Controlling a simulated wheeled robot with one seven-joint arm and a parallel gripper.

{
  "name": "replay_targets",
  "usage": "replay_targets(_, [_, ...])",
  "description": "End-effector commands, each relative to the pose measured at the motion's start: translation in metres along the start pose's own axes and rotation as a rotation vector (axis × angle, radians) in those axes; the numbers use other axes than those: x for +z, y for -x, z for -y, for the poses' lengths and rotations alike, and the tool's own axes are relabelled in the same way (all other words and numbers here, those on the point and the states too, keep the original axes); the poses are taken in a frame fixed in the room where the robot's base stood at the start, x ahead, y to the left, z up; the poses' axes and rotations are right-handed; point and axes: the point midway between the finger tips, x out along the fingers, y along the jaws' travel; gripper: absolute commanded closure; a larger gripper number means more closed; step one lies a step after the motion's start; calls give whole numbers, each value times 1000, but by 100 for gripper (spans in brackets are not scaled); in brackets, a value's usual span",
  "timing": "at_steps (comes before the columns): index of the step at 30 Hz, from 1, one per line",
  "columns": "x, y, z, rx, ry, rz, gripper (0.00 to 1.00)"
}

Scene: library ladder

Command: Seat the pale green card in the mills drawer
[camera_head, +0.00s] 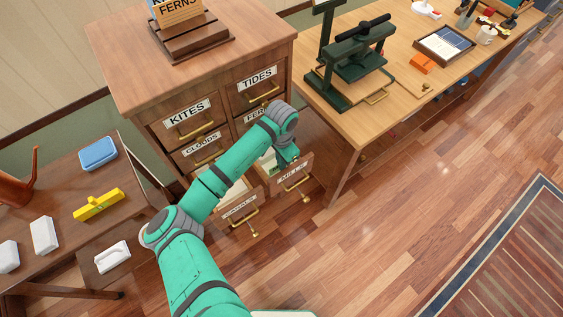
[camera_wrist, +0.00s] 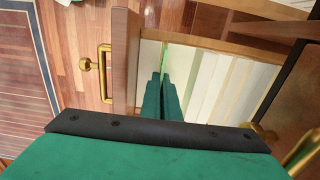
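The mills drawer (camera_head: 292,176) stands pulled out low in the cabinet, with a brass handle on its labelled front. In the wrist view its front panel (camera_wrist: 124,62) is at the left, with a row of cream cards (camera_wrist: 215,80) inside. My gripper (camera_head: 284,156) points down into this drawer, just behind its front. In the wrist view its fingers (camera_wrist: 163,82) are close together. The pale green card (camera_wrist: 163,56) shows as a thin upright edge running out from between the fingertips; the fingers look shut on it. Its lower part is hidden, so I cannot tell its depth.
The canals drawer (camera_head: 240,208) is also pulled out, left of the mills drawer. The wooden desk (camera_head: 345,135) with a green press (camera_head: 352,55) stands close on the right. A low table (camera_head: 60,222) is at the left. The floor in front is clear.

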Motion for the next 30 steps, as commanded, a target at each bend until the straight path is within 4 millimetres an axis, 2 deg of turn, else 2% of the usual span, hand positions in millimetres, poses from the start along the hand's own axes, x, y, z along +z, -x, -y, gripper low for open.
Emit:
replay_targets(11, [0,-5,0,1,1,-1,100])
replay_targets(14, [0,-5,0,0,0,-1,79])
replay_targets(25, [0,-1,0,-1,0,-1,79])
replay_targets(30, [-1,19,0,0,-1,-3,79])
